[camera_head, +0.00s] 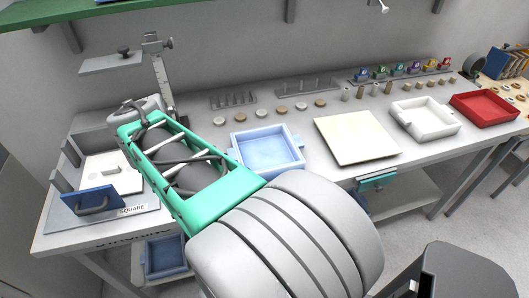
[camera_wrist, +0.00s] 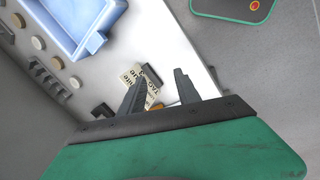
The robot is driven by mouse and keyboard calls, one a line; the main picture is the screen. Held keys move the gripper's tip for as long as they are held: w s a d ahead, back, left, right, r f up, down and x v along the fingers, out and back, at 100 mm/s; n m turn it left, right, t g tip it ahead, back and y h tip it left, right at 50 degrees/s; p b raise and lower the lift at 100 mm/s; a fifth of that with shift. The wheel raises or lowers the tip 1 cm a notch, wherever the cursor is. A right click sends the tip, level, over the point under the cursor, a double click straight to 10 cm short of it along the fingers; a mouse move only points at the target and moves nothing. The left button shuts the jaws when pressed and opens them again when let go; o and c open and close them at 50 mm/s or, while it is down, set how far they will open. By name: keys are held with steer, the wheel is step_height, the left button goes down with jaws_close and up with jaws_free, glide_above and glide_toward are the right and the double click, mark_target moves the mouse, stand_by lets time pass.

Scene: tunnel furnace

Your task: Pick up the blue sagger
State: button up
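The blue sagger (camera_head: 268,152) is a light blue, shallow square tray with side lugs. It sits on the white table, just right of my arm in the head view. In the wrist view the blue sagger (camera_wrist: 78,18) is at the upper left, partly cut off by the frame edge. My gripper (camera_wrist: 160,88) is open, its two dark fingers apart with nothing held between them. The fingers point at the table, to the lower right of the sagger in that view and apart from it. In the head view my arm hides the fingers.
A cream board (camera_head: 357,138), a white tray (camera_head: 425,118) and a red tray (camera_head: 484,109) stand to the right. Small round pieces line the back. A printed card (camera_wrist: 138,76) lies near the fingers.

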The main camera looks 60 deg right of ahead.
steer(key=s+d+n+g, duration=0.2)
steer(key=s+d, duration=0.4)
steer(key=d, duration=0.5)
steer(key=n+g, duration=0.2)
steer(key=n, duration=0.1)
glide_above(275, 167)
steer(key=w+a, duration=0.2)
steer(key=shift+a+f, duration=0.1)
steer(key=shift+f, duration=0.6)
steer(key=b+x, duration=0.1)
steer(key=x, duration=0.6)
steer(key=shift+s+d+f, duration=0.15)
steer(key=shift+d+f, duration=0.05)
steer(key=shift+f, duration=0.05)
jaws_close()
steer(key=shift+r, duration=0.15)
